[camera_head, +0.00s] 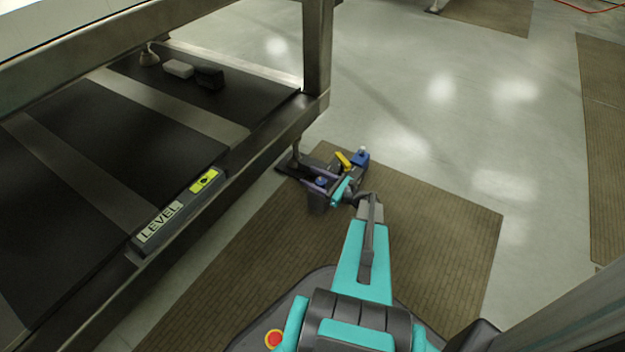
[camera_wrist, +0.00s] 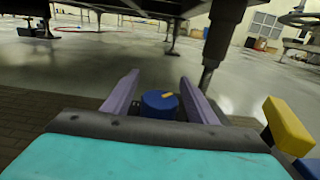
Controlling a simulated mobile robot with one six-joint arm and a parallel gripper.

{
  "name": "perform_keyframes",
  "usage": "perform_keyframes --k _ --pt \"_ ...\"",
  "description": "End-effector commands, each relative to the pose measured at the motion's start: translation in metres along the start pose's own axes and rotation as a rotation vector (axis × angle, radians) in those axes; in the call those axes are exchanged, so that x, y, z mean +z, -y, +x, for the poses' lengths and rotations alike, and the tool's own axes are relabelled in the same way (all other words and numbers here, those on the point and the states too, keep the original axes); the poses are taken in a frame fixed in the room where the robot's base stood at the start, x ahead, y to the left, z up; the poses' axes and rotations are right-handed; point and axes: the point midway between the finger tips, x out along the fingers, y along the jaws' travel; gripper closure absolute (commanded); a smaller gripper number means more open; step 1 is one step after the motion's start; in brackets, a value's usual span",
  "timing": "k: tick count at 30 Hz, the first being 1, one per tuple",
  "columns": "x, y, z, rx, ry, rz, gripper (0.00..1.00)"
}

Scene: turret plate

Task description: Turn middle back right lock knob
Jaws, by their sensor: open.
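A blue round knob (camera_wrist: 157,104) with a small orange-yellow mark on its top shows in the wrist view. It lies between the two purple fingers of my gripper (camera_wrist: 160,82), with visible gaps on both sides. In the head view the blue knob (camera_head: 320,182) is small, low beside the table leg's foot, and my gripper (camera_head: 311,177) is around it. My gripper is open. The knob's lower part is hidden behind the gripper body in the wrist view.
A yellow block (camera_wrist: 287,125) is at the right of the wrist view. A brown mat (camera_head: 450,240) lies underneath. Open floor (camera_head: 430,100) lies beyond.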

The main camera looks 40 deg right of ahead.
Motion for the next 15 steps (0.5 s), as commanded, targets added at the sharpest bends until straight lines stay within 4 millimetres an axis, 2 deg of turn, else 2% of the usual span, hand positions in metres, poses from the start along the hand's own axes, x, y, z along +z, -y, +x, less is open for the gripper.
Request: perform_keyframes --k 10,15 --pt "0.0004 0.0002 0.0019 0.0 0.0 0.0 0.48" --pt "0.0004 0.0003 0.0016 0.0 0.0 0.0 0.76"
